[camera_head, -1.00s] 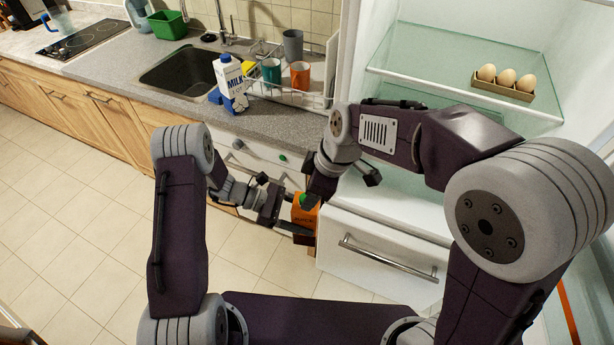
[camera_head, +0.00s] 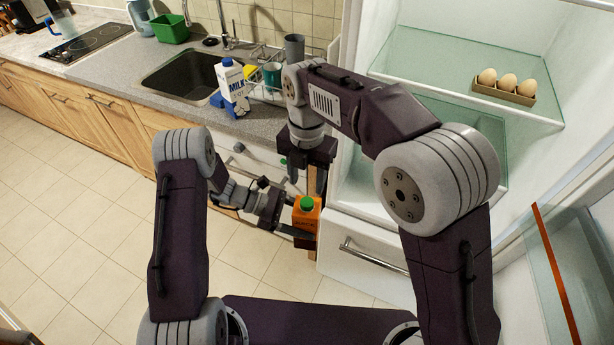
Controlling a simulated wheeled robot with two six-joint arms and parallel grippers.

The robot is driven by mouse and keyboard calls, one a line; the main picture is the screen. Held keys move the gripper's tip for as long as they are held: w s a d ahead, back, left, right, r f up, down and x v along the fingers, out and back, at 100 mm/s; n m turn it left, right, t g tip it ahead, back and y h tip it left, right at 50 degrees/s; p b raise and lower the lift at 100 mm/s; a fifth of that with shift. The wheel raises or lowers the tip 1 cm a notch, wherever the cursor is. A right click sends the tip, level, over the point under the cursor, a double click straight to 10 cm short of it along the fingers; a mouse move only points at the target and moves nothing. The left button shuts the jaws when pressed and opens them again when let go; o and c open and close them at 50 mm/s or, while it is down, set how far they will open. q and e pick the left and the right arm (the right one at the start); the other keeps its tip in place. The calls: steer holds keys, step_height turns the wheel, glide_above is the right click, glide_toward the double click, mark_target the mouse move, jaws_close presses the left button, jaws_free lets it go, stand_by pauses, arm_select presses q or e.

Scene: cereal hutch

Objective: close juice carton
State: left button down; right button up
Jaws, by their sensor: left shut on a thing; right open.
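The orange juice carton (camera_head: 305,222) with a green cap (camera_head: 306,203) on its top stands upright in the lower middle of the head view. My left gripper (camera_head: 290,218) is shut on the carton from its left side and holds it in the air in front of the counter and fridge. My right gripper (camera_head: 305,178) is above the carton, pointing down, open and empty. It is apart from the cap. I cannot tell from here how tightly the cap sits.
A milk carton (camera_head: 233,88) stands on the counter (camera_head: 130,92) by the sink (camera_head: 185,76). A dish rack with cups is behind my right arm. The fridge at right is open, with an egg tray (camera_head: 503,91) on a shelf (camera_head: 450,85).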

mark_target(307, 202)
step_height(307, 202, down, 8)
steer(key=shift+r, duration=0.2)
jaws_close()
stand_by(0.4)
